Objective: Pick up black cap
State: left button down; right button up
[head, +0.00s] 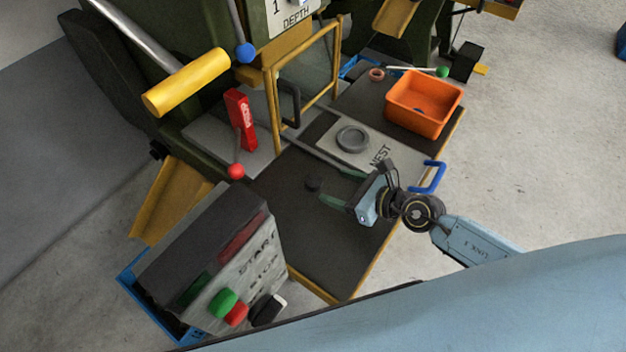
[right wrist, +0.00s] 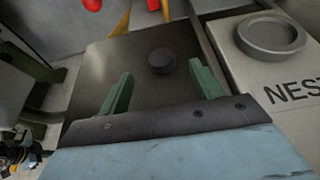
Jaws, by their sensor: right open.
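The black cap (head: 313,184) is a small dark disc lying on the dark mat of the table (head: 330,245). In the right wrist view the cap (right wrist: 161,61) lies beyond the fingertips, between their lines and nearer the right finger. My right gripper (head: 333,188) is open and empty, with its green fingers pointing left toward the cap. In the right wrist view both fingers of the right gripper (right wrist: 162,82) stand wide apart, and the cap is apart from them. My left gripper is not in view.
A grey plate marked NEST with a grey ring (head: 352,139) lies behind my right gripper. An orange bin (head: 424,103) stands at the back right. A control box (head: 215,260) with buttons stands at the front left. A yellow-framed guard (head: 304,75) stands behind. The mat around the cap is clear.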

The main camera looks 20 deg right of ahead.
aim_at(315, 181)
jog(key=x, duration=0.1)
jog(key=b+x, duration=0.1)
jog(key=x, duration=0.1)
jog(key=shift+w+f, duration=0.15)
jog(key=shift+f, duration=0.2)
jog(key=x, duration=0.2)
jog(key=shift+w+a+f+b, duration=0.15)
jog(key=shift+f+b, duration=0.1)
jog(key=shift+b, duration=0.15)
jog(key=shift+w+a+f, duration=0.1)
jog(key=shift+w+a, duration=0.15)
jog(key=shift+w, duration=0.05)
jog(key=c, duration=1.1)
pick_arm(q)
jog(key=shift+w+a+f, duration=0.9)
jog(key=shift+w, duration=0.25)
pick_arm(e)
jog(key=shift+o, duration=0.2)
